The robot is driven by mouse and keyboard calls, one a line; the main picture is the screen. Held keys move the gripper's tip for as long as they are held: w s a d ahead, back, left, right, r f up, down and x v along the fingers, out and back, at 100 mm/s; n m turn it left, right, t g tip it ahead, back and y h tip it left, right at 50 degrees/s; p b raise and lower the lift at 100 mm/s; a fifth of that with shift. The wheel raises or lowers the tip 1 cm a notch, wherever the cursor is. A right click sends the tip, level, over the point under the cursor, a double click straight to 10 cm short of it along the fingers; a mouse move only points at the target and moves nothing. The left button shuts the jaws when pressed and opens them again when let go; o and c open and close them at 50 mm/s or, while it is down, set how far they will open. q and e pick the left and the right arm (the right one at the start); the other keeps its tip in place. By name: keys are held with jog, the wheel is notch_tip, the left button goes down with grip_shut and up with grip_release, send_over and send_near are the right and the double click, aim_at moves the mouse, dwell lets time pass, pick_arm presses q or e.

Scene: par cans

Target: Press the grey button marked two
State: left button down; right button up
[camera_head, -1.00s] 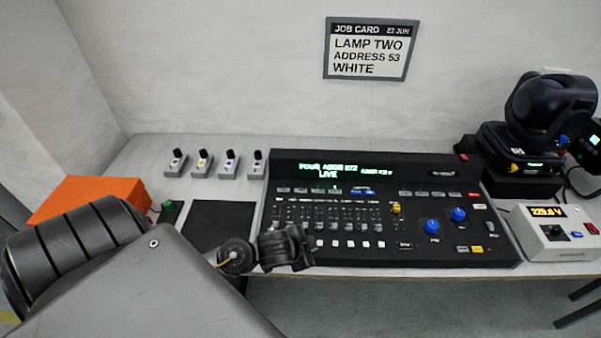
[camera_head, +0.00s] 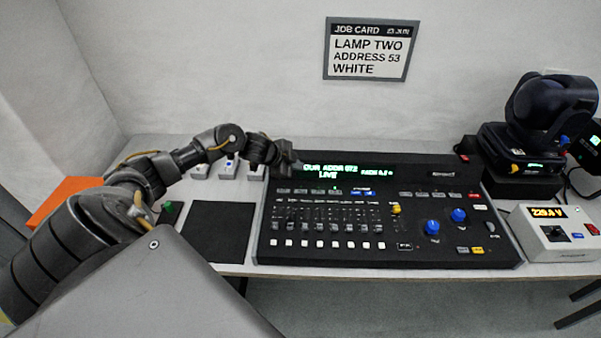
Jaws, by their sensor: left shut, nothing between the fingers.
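The black lighting console (camera_head: 440,205) lies on the table. A row of small grey buttons (camera_head: 310,190) runs under the left part of its green-lit display (camera_head: 345,172); their marks are too small to read, so I cannot tell which is two. My left gripper (camera_head: 290,158) is shut and empty. It appears over the console's upper left corner, behind the button row and partly in front of the display's left end. I cannot tell its height above the panel. My right gripper is not in view.
Small switch boxes (camera_head: 228,170) stand left of the console, partly behind my left arm. A black mat (camera_head: 218,232) and an orange box (camera_head: 62,198) lie further left. A moving-head lamp (camera_head: 545,115) and a white meter box (camera_head: 553,235) stand at right. A job card (camera_head: 370,50) hangs on the wall.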

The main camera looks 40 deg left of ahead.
pick_arm(q)
jog(key=b, duration=0.7)
send_over(298, 192)
notch_tip(298, 192, down, 7)
jog(key=shift+s, duration=0.1)
jog(key=shift+f+b, duration=0.55)
jog(key=shift+f, duration=0.4)
dwell(0.9)
jog(key=shift+f, duration=0.4)
jog(key=shift+f+b, duration=0.3)
jog(key=shift+f, duration=0.1)
dwell(0.7)
jog(key=shift+r, duration=0.15)
jog(key=shift+r+p, duration=0.7)
jog(key=shift+p, duration=0.25)
